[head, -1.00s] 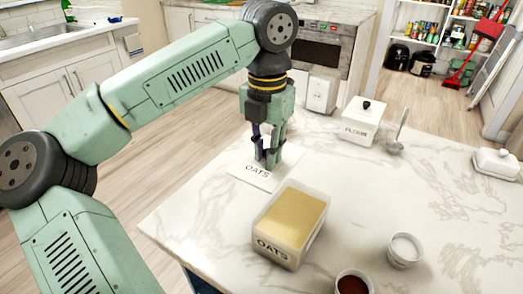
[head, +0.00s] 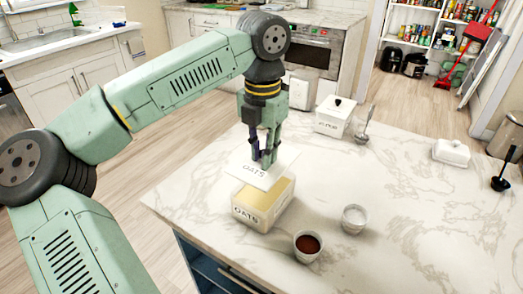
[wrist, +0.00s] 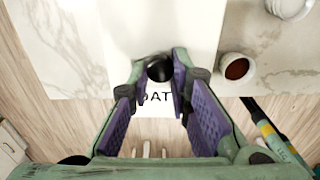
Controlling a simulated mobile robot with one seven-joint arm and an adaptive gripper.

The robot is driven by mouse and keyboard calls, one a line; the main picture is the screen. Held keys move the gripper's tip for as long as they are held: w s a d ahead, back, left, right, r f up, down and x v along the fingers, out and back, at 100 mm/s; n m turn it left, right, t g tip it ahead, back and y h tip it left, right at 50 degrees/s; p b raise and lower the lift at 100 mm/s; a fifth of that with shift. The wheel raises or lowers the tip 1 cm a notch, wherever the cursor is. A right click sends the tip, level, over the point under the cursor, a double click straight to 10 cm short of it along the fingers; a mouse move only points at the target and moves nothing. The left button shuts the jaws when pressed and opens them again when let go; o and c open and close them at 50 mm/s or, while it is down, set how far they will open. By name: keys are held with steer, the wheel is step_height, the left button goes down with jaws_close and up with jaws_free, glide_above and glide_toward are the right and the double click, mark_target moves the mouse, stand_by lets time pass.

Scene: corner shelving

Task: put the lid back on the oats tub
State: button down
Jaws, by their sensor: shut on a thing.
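The white oats lid (head: 240,169), marked OATS, hangs from my gripper (head: 267,160), roughly level, over the far part of the tub. The oats tub (head: 262,220) stands open on the marble counter, filled with pale yellow oats; the lid hides its far edge. The lid looks apart from the rim, but the height of the gap is hard to tell. In the wrist view, the lid (wrist: 120,25) fills the top middle, and its black knob (wrist: 160,68) sits between the fingers, which are shut on it.
A cup of dark red-brown contents (head: 307,246) and a cup of white contents (head: 353,219) stand right of the tub. A lidded white canister (head: 335,118), a ladle (head: 363,136) and a butter dish (head: 451,152) stand farther back. The counter's right side is mostly clear.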

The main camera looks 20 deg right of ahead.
step_height(320, 180, down, 6)
steer(key=b, duration=0.4)
steer(key=shift+f, duration=0.15)
steer(key=shift+f+b, duration=0.15)
steer(key=shift+b, duration=0.4)
stand_by(2.0)
steer(key=c, duration=1.4)
jaws_free()
steer(key=shift+o, duration=0.3)
steer(key=o, duration=0.4)
